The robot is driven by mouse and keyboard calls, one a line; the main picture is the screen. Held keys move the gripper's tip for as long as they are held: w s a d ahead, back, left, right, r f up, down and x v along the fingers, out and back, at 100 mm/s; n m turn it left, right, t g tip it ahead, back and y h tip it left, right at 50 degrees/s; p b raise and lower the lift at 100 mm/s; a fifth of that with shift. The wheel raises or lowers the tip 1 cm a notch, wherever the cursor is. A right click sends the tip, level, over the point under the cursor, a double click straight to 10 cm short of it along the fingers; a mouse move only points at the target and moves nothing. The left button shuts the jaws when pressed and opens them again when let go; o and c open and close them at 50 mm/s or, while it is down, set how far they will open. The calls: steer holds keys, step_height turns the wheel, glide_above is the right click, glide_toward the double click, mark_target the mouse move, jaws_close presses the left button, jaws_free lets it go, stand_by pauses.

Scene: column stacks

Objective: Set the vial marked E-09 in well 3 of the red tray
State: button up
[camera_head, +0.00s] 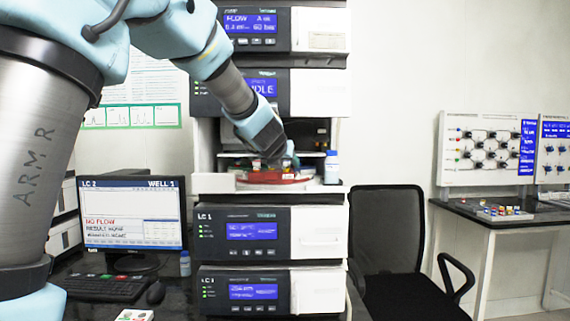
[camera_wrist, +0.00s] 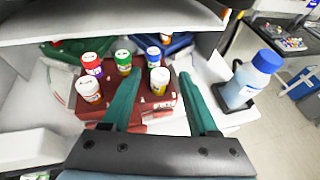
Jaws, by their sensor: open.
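The red tray (camera_wrist: 170,118) lies on a shelf of the instrument stack and also shows in the head view (camera_head: 275,177). Several vials stand upright in it: one red-capped (camera_wrist: 92,66), one green-capped (camera_wrist: 123,61), one blue-capped (camera_wrist: 153,57), and two white-capped, at the left (camera_wrist: 89,90) and between the fingers (camera_wrist: 159,82). Their markings are too small to read, so I cannot tell which is E-09. My gripper (camera_wrist: 160,73) is open, its two teal fingers reaching over the tray on either side of the right white-capped vial. Parts of the tray and its wells are hidden by the fingers.
A blue-capped bottle (camera_wrist: 250,80) stands on a dark base right of the tray. A green tray (camera_wrist: 72,50) and a blue tray (camera_wrist: 178,44) lie behind. The shelf above (camera_wrist: 110,18) limits headroom. A black chair (camera_head: 385,235) stands right of the stack.

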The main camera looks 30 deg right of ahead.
steer(key=p+v, duration=0.2)
steer(key=v, duration=0.9)
steer(key=w+a+f+n+y, duration=0.1)
steer(key=a+f+n, duration=0.1)
steer(key=a, duration=0.1)
steer(key=w+a+f+n+y, duration=0.1)
steer(key=w+a+f+n, duration=0.1)
steer(key=a+n, duration=0.1)
steer(key=w+a+f+n+y, duration=0.1)
steer(key=a+f+n, duration=0.1)
steer(key=a+n, duration=0.1)
steer(key=shift+w+f, duration=0.15)
steer(key=shift+f, duration=0.25)
steer(key=s+a+f+n+g+y, duration=0.1)
steer(key=a+f+n+g+y, duration=0.15)
steer(key=a+f+n, duration=0.55)
steer(key=s+a+f+n+g+y, duration=0.1)
steer(key=a+f+n+y, duration=0.3)
steer(key=a+n, duration=0.55)
steer(key=s+a+f+n+g+h, duration=0.1)
steer(key=s+a+f+n+g, duration=0.4)
steer(key=s+a+f+n, duration=0.5)
steer(key=s+f+n, duration=0.1)
steer(key=s+n, duration=0.2)
steer(key=n, duration=0.4)
steer(key=shift+a+f, duration=0.15)
steer(key=shift+a, duration=0.15)
